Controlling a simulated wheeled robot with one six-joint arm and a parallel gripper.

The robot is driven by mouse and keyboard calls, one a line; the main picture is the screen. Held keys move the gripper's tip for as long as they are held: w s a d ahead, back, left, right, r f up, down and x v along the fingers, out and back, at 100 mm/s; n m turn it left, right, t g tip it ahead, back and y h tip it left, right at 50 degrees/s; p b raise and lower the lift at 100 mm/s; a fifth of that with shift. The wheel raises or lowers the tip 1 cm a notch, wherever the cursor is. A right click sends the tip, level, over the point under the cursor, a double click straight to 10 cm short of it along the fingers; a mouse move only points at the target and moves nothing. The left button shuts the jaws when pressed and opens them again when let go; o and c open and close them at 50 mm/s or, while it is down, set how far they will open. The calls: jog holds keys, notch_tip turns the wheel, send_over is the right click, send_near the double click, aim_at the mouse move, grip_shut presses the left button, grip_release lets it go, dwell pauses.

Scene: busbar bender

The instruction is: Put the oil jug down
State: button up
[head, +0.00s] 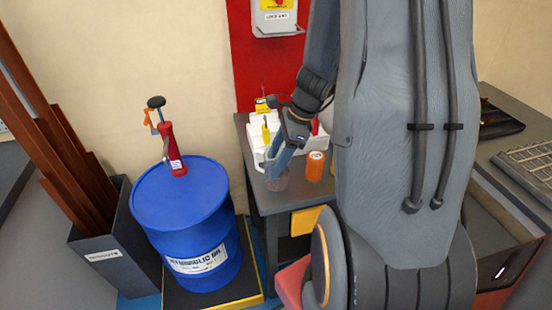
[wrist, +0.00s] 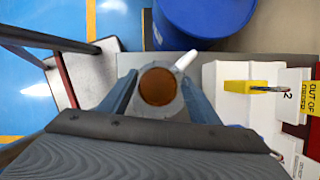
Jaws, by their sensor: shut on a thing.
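The oil jug (wrist: 158,86) is a round container with brown oil showing in its open top and a pale spout pointing to the upper right in the wrist view. My gripper (wrist: 158,104) has one blue-grey finger on each side of it and is shut on it. In the head view my gripper (head: 279,165) points down over the front left of the grey bench (head: 278,204). The clear lower part of the jug (head: 277,184) shows below the fingers and looks upright. I cannot tell whether its base touches the bench top.
An orange can (head: 315,166) stands just right of the jug. A white bin (head: 258,155) with yellow-tagged things is behind. A blue hydraulic oil drum (head: 185,215) with a red hand pump (head: 174,150) stands left, beside a bin of copper-coloured bars (head: 80,180).

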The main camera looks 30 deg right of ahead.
jog(key=o, duration=1.4)
jog(key=shift+f, duration=0.1)
jog(key=shift+c, duration=0.2)
jog(key=shift+n, duration=0.3)
jog(key=v, duration=0.8)
jog(key=b+v, duration=0.1)
jog(key=v, duration=0.2)
jog(key=shift+s+a+r, duration=0.1)
jog(key=shift+s+r, duration=0.05)
jog(key=shift+r, duration=0.3)
jog(key=s+a+f+n+h, duration=0.2)
jog(key=s+a+n, duration=0.1)
jog(key=a+n, duration=0.5)
jog(key=s+a+f+n+h, duration=0.2)
jog(key=a+n, duration=0.6)
jog(key=n, duration=0.6)
jog(key=shift+s+f+n+g, duration=0.3)
jog(key=shift+s+f+g, duration=0.05)
jog(key=shift+f+g, duration=0.1)
